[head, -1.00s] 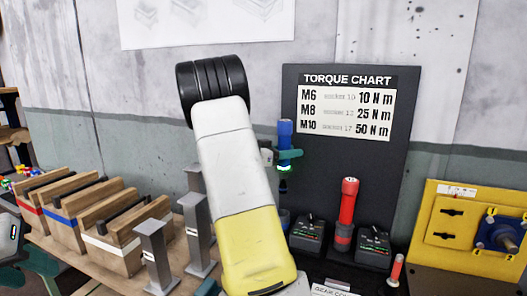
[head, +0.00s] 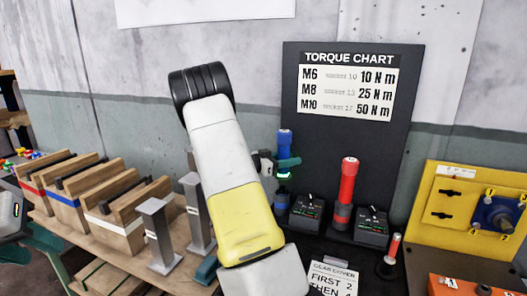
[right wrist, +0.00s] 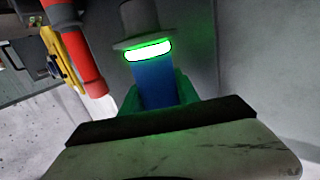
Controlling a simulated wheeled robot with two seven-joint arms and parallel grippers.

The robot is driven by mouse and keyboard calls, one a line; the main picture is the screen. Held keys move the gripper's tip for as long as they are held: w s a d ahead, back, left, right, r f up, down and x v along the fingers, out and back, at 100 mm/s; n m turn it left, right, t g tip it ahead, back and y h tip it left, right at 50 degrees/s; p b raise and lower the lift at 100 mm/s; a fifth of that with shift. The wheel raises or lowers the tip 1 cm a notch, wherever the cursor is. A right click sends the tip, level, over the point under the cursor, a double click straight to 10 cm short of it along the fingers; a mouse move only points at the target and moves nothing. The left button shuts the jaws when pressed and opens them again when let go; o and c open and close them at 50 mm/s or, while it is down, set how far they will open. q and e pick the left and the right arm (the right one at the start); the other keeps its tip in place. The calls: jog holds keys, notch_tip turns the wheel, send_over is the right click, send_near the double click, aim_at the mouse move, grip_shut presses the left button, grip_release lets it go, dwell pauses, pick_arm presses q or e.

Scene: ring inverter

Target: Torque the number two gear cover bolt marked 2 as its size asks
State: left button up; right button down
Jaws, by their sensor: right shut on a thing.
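My right gripper (head: 285,164) has teal fingers shut on a blue torque tool (head: 284,142), held upright in front of the dark chart board. In the right wrist view the blue tool (right wrist: 155,85) sits between the fingers and has a lit green ring. The torque chart (head: 347,88) reads M6 10 N m, M8 25 N m, M10 50 N m. A placard (head: 331,280) says gear cover, first 2, then a cut-off line. I see no bolt marked 2. My left gripper (head: 45,245) is partly cut off at left.
A red tool (head: 347,182) stands in a holder between two dark units with displays (head: 307,212) (head: 371,228). Wooden boxes (head: 118,222) and grey posts (head: 160,238) are at left. A yellow panel (head: 463,200) and an orange part (head: 455,287) are at right.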

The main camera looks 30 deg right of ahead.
aim_at(289, 174)
jog(key=shift+f, duration=3.3)
jog(key=c, duration=0.8)
grip_release()
jog(key=shift+f, duration=0.1)
